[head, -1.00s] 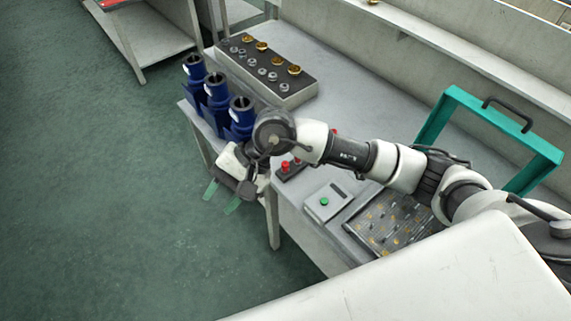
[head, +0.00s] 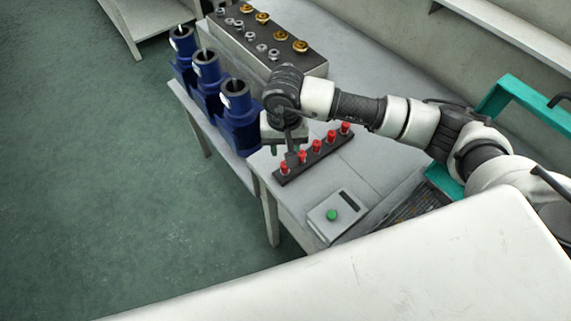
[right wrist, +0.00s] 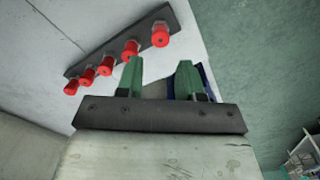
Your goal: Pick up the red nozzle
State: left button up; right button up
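Several red nozzles (head: 317,146) stand in a row on a dark rack (head: 327,154) on the grey bench. The right wrist view shows them too, with the end nozzle (right wrist: 160,34) nearest my fingers. My right gripper (head: 281,152) is beside the front-left end of the rack, partly hidden by my wrist in the head view. In the right wrist view its two green fingers (right wrist: 161,76) are apart with no nozzle between them. Whether a finger touches the rack, I cannot tell. My left gripper is not in view.
Blue pump housings (head: 206,80) stand along the left bench edge, close to my right wrist. A block with brass and grey fittings (head: 268,45) is behind. A box with a green button (head: 336,214) sits in front. A teal frame (head: 506,98) stands at right.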

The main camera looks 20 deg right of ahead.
aim_at(285, 166)
notch_tip(285, 166, down, 2)
jog(key=shift+s, duration=0.15)
jog(key=shift+f+p, duration=0.5)
jog(key=shift+f, duration=0.1)
notch_tip(285, 166, down, 4)
jog(key=shift+s+r+p, duration=0.1)
jog(key=shift+r+p, duration=0.05)
jog(key=shift+p, duration=0.5)
jog(key=shift+f, duration=0.3)
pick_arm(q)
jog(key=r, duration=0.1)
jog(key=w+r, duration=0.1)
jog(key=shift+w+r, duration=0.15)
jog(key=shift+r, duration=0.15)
pick_arm(e)
jog(key=shift+f, duration=0.1)
jog(key=shift+c, duration=0.2)
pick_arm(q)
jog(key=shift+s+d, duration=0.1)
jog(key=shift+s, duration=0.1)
pick_arm(e)
grip_shut()
